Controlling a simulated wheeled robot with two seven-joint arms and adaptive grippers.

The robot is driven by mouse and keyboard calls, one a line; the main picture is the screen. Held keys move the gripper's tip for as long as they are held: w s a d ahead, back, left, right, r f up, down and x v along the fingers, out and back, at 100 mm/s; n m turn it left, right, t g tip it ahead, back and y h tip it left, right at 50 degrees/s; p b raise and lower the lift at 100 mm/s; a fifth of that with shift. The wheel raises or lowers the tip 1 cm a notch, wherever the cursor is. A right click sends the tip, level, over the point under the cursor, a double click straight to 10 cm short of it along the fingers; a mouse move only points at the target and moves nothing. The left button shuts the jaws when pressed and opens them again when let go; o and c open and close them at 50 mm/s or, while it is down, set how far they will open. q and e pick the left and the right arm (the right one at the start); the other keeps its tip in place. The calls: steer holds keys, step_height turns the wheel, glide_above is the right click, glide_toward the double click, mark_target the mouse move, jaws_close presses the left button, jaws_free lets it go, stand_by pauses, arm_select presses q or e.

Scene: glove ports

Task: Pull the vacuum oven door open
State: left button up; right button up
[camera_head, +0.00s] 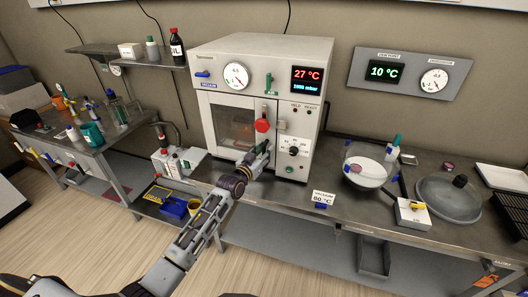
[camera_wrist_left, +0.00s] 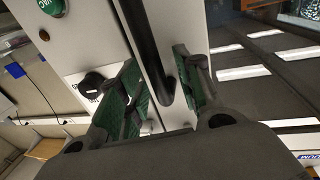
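The white vacuum oven (camera_head: 258,66) stands on the bench, and its door (camera_head: 235,127) with a dark window looks shut. A red knob (camera_head: 261,125) is at the door's right edge. My left gripper (camera_head: 262,152) is just below that knob, in front of the door's right edge. In the left wrist view, the black bar handle (camera_wrist_left: 146,45) reaches down between the two green-padded fingers of my left gripper (camera_wrist_left: 162,95). The fingers stand apart, with gaps showing beside the handle. The handle is mostly hidden in the head view. My right gripper is not in view.
A control dial (camera_head: 293,151) is right of the gripper; it also shows in the left wrist view (camera_wrist_left: 92,83). A glass vessel (camera_head: 367,167) and a "VACUUM 80 °C" sign (camera_head: 323,197) are on the bench to the right. A small pump (camera_head: 176,160) sits left of the oven.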

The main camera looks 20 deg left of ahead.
arm_select(q)
steer(key=shift+c, duration=0.2)
jaws_close()
steer(key=shift+s, duration=0.25)
stand_by(0.3)
